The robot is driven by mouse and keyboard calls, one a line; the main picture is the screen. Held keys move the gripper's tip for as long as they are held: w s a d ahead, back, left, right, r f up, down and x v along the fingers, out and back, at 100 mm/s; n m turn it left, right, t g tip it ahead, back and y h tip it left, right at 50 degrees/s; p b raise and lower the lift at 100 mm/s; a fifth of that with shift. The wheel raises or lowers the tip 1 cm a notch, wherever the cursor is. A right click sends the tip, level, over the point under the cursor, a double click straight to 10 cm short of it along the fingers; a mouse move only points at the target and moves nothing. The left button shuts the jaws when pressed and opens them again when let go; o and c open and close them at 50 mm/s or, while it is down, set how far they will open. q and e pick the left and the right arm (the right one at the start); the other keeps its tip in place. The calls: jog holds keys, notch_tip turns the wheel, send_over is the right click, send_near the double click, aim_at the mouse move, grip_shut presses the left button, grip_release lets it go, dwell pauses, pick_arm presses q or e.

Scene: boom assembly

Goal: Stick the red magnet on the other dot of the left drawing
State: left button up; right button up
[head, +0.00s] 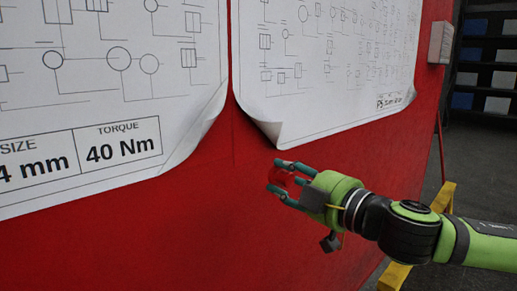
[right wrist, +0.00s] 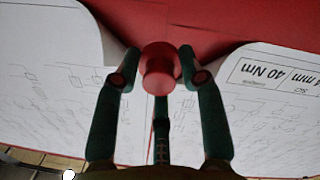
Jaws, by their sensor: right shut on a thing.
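My right gripper (head: 283,183) is shut on the red magnet (head: 280,177), in front of the red board just below the gap between the two drawings. In the right wrist view the magnet (right wrist: 159,68) sits between the teal fingertips (right wrist: 160,72). I cannot tell whether the magnet touches the board. The left drawing (head: 110,105) hangs at the upper left, with "40 Nm" at its bottom and its lower right corner curled. It also shows at the right in the right wrist view (right wrist: 262,118). No dot can be made out on it. My left gripper is not in view.
The right drawing (head: 330,75) hangs beside it, its lower left corner curled. The red board (head: 190,235) is bare below the drawings. A small grey box (head: 440,42) is at the board's right edge. A yellow stand (head: 443,198) is behind my right arm.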

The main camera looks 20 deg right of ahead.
jog(key=n, duration=0.2)
send_near(207, 135)
pick_arm(q)
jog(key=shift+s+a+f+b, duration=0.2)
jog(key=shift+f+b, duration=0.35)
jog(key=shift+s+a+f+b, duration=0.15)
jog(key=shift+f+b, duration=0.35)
jog(key=shift+b, duration=0.05)
pick_arm(e)
jog(key=shift+x, duration=3.15)
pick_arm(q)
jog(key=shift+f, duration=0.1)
pick_arm(e)
jog(key=shift+w+r, duration=0.1)
jog(key=shift+w, duration=0.15)
jog(key=o, duration=1.2)
